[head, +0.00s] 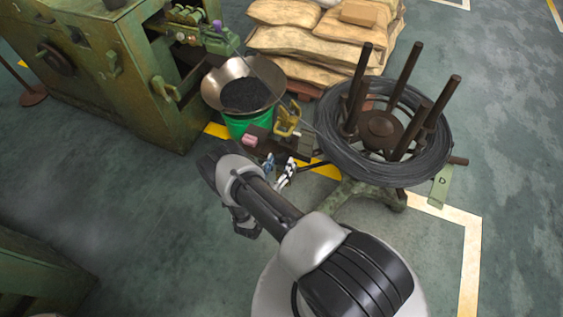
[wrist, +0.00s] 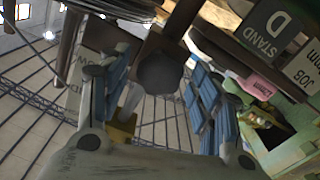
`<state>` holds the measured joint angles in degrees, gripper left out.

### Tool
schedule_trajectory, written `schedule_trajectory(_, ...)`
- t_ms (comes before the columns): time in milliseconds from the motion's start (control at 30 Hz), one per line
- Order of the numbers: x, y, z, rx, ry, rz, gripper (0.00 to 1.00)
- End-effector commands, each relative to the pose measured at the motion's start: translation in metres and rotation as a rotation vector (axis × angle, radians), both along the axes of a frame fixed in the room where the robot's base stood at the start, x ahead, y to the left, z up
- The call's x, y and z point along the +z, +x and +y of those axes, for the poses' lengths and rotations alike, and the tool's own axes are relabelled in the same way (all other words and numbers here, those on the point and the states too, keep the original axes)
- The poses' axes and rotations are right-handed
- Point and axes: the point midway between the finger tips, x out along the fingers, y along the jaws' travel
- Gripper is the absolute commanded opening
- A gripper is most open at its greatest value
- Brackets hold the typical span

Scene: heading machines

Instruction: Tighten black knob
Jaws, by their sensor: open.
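A dark round knob (wrist: 163,74) shows end-on in the wrist view, on a brown square block or bar. I take it for the black knob; I cannot pick it out in the head view. My gripper (wrist: 160,92) is open, with blue-padded fingers to the left and right of the knob in the picture. I see no clear contact, and the depth between pads and knob is hard to tell. In the head view my gripper (head: 278,171) is beside the wire stand, at the low dark bench with the yellow bracket.
A wire coil (head: 340,155) lies on a reel with upright posts (head: 403,72), right of my gripper. A green bucket (head: 247,127) with a pan of black material, a pink box (head: 250,140) and a yellow bracket (head: 287,119) stand close behind. Sacks (head: 300,42) and a green machine (head: 130,85) lie beyond.

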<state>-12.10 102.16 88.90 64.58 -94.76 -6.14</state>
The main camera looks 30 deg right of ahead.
Motion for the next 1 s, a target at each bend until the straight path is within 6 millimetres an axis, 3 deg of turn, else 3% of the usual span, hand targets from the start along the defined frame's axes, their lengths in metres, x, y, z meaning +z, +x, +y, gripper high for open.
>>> schedule_trajectory(200, 0.0001, 0.0111, -0.0138, -0.001, 0.0, -0.002, 0.58)
schedule_trajectory(500, 0.0006, 0.0122, -0.0148, 0.001, 0.0, -0.001, 0.58)
schedule_trajectory(1000, 0.0004, 0.012, -0.0146, 0.0, 0.0, -0.001, 0.25)
